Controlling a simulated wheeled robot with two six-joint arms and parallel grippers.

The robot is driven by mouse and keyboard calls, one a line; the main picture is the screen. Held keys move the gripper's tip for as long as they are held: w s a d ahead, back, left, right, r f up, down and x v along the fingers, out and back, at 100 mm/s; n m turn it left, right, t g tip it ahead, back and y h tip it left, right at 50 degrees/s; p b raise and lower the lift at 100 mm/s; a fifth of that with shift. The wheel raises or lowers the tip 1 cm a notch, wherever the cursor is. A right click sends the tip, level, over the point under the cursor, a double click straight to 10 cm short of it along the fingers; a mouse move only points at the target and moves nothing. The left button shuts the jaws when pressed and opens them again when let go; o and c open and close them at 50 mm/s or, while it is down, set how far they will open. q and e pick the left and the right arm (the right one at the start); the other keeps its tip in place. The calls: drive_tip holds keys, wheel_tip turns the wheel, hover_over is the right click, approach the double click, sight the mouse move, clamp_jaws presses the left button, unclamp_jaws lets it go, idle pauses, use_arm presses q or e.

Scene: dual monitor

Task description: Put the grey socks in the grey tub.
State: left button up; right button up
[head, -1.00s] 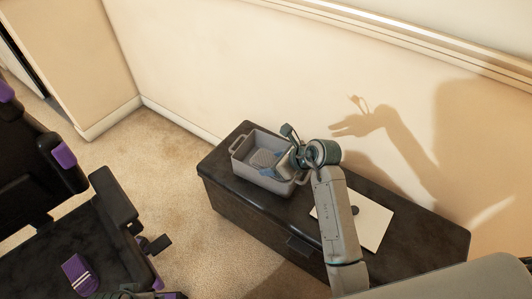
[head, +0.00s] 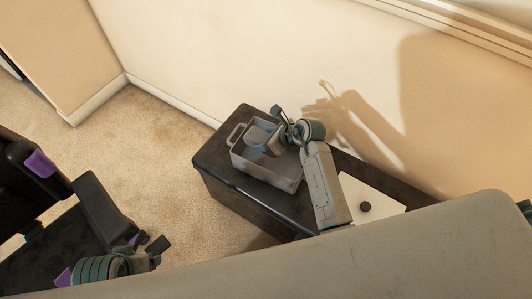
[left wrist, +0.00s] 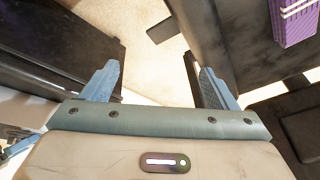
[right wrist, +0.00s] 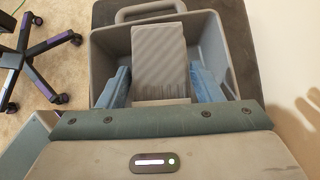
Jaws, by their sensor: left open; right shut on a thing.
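The grey socks (right wrist: 159,60), a ribbed flat bundle, show between the fingers of my right gripper (right wrist: 160,88) in the right wrist view. In the head view the socks (head: 258,134) are at the grey tub's opening. My right gripper (head: 268,142) is shut on them; how deep they sit is hard to tell. The grey tub (head: 268,171) has a loop handle and stands on a dark chest; its wall (right wrist: 208,42) surrounds the socks in the right wrist view. My left gripper (left wrist: 158,85) is open and empty, beside the chair at lower left of the head view.
A purple striped bundle (left wrist: 297,22) lies on the black chair (head: 100,208). The dark chest (head: 232,192) stands along the wall and also bears a white flat item (head: 380,205) with a dark round spot. Carpet (head: 150,160) is clear between chair and chest.

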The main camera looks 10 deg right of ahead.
wheel_tip(320, 180, down, 4)
drive_tip(key=shift+r, duration=0.15)
drive_tip(key=shift+f+b, duration=0.55)
drive_tip(key=shift+f, duration=1.8)
use_arm(q)
drive_tip(key=shift+w+d+r+t, duration=0.2)
drive_tip(key=shift+d+r+t, duration=0.1)
drive_tip(key=shift+d+t, duration=0.2)
use_arm(e)
drive_tip(key=o, duration=1)
drive_tip(key=shift+c, duration=0.2)
